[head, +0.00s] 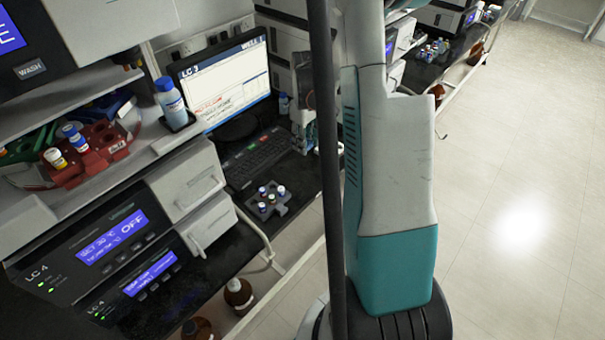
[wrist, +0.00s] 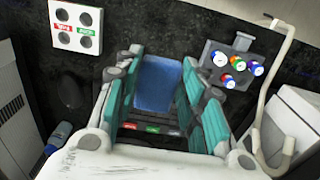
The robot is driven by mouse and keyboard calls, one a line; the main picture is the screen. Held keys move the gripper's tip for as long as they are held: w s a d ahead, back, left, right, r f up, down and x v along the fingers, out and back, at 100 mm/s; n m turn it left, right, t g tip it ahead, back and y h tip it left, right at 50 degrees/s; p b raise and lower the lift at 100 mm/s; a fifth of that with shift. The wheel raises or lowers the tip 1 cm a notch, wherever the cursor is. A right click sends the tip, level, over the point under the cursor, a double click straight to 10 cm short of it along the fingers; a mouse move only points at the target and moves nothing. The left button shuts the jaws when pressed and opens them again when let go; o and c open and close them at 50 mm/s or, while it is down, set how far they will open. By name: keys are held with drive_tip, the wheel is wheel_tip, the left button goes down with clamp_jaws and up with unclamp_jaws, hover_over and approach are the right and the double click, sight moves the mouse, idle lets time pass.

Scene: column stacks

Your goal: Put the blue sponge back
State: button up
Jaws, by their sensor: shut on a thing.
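In the wrist view the blue sponge (wrist: 157,82) is between the two teal-padded fingers of my gripper (wrist: 158,92), which is shut on it. A black bench top lies beyond the sponge; I cannot tell whether the sponge touches it. A dark strip with red, green and pale labels (wrist: 152,129) shows between the fingers, below the sponge in the picture. In the head view my arm blocks the middle, and I cannot make out the sponge there.
A grey rack with several capped vials (wrist: 228,67) stands right of my gripper; it also shows in the head view (head: 268,201). A white plate with round holes (wrist: 76,27) is at upper left. A monitor (head: 222,82) and keyboard (head: 256,157) stand on the bench.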

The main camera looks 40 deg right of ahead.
sight(305, 178)
wheel_tip(305, 178, down, 14)
drive_tip(key=b, duration=0.3)
drive_tip(key=shift+b, duration=0.4)
drive_tip(key=shift+f, duration=0.15)
drive_tip(key=o, duration=1)
drive_tip(key=shift+c, duration=0.2)
wheel_tip(305, 178, up, 12)
drive_tip(key=p, duration=0.4)
